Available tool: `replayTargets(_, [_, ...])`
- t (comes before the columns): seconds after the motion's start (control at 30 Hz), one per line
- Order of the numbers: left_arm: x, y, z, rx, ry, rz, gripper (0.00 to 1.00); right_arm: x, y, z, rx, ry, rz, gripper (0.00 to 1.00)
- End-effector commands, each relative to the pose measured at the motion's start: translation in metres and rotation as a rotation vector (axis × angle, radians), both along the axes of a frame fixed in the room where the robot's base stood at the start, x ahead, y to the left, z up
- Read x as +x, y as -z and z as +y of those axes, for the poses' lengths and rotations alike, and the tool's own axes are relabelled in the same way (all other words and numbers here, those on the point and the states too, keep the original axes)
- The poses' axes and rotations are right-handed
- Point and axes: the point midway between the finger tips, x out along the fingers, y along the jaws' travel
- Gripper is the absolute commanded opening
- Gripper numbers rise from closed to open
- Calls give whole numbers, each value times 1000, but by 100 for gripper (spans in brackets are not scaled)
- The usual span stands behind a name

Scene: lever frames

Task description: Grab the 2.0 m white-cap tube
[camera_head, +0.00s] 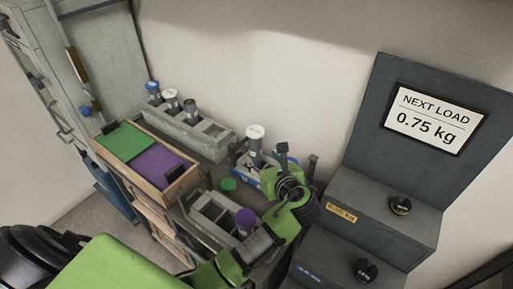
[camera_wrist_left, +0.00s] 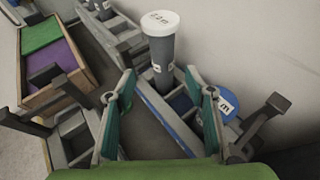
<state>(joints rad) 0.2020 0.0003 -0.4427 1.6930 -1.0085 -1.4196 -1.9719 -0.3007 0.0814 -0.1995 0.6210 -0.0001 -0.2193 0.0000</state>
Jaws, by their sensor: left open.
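A dark tube with a white cap (camera_head: 255,141) stands upright in a blue-and-white rack (camera_head: 241,166) near the wall. In the left wrist view the same tube (camera_wrist_left: 162,52) stands just beyond the fingertips; print on its cap is too blurred to read surely. My left gripper (camera_head: 270,172) is close beside this tube on the near side. Its green-padded fingers (camera_wrist_left: 160,80) are open, with nothing held between them. Another pale-capped tube (camera_head: 170,98) stands in the long grey rack (camera_head: 206,142) at the back left. My right gripper is not in view.
A purple-capped tube (camera_head: 245,220) stands in a near grey rack (camera_head: 205,207), with a green cap (camera_head: 228,184) behind it. A wooden tray (camera_head: 183,184) with green and purple panels lies left. A dark cabinet with a "NEXT LOAD 0.75 kg" sign (camera_head: 425,118) stands right.

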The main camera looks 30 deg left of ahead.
Motion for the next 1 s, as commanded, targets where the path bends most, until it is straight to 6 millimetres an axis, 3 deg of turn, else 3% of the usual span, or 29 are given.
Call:
replayTargets(0.23, [30, 17, 31, 4, -1, 1, 49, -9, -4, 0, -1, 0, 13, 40])
replayTargets(1.0, [73, 45, 69, 2, -1, 0, 49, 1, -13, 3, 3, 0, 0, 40])
